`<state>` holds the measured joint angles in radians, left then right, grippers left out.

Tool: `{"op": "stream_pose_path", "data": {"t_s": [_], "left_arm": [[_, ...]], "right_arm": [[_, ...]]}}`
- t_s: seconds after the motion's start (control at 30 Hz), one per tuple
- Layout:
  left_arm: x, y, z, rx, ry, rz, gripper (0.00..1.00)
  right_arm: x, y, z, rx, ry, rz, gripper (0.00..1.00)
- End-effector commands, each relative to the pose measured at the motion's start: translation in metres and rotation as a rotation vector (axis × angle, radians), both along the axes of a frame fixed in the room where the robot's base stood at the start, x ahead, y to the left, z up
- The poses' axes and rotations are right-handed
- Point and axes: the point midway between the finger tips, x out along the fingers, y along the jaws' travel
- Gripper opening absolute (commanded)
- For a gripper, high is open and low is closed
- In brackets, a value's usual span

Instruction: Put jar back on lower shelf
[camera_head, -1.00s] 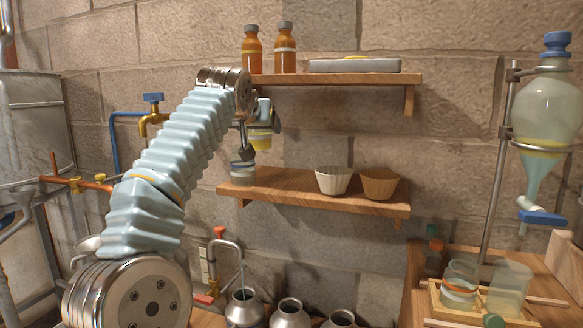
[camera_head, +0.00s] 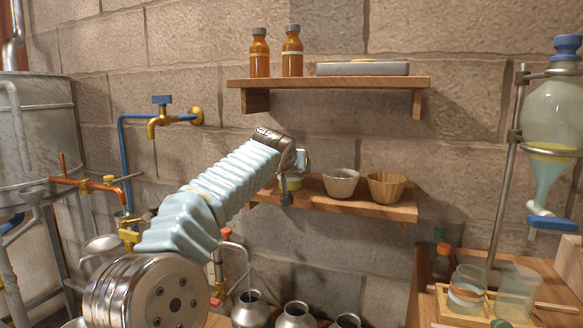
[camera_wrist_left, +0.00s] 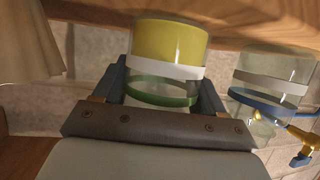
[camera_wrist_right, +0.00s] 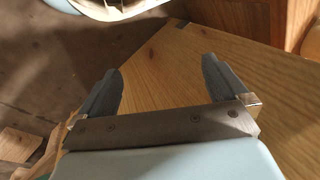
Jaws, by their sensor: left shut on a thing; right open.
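The jar (camera_wrist_left: 168,45), clear with yellow contents, a white band and a green band, sits between the fingers of my left gripper (camera_wrist_left: 160,95). The left wrist view appears upside down, with the jar's yellow end against or close to the lower shelf (camera_wrist_left: 90,10). I cannot tell whether they touch. In the head view the jar (camera_head: 293,184) is partly hidden by my left gripper (camera_head: 295,175), at the left part of the lower shelf (camera_head: 340,207). My right gripper (camera_wrist_right: 162,82) is open and empty above a wooden surface.
A second jar (camera_wrist_left: 268,90) with a blue band stands beside the held one; my arm hides it in the head view. A pale bowl (camera_head: 341,183) and a brown bowl (camera_head: 386,187) occupy the shelf's right. The upper shelf (camera_head: 330,83) holds two bottles and a tray.

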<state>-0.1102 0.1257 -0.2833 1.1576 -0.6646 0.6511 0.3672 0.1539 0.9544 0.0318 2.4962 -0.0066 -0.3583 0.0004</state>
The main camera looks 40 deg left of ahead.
Motion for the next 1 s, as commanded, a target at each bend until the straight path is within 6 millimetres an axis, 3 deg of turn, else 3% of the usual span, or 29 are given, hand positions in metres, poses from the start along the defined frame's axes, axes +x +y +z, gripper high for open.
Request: {"op": "stream_pose_path", "data": {"t_s": [0.23,0.27,0.4,0.77,1.0], "left_arm": [[0.0,0.0,-0.004,0.0,-0.001,0.0,0.27],[0.0,0.0,-0.003,0.0,0.0,0.0,0.75],[0.0,0.0,-0.002,0.0,0.0,0.0,0.96],[-0.001,0.0,0.003,0.0,-0.001,0.0,0.96],[-0.04,-0.021,0.017,-0.001,-0.005,-0.003,0.96]], "right_arm": [[0.0,0.0,-0.005,0.0,0.0,0.0,1.0],[0.0,0.0,-0.003,0.0,0.0,0.0,1.0],[0.0,0.0,-0.003,0.0,0.0,0.0,1.0],[0.0,0.0,0.002,0.0,0.0,0.0,1.0],[0.0,-0.001,-0.018,-0.001,0.0,-0.002,1.0]]}}
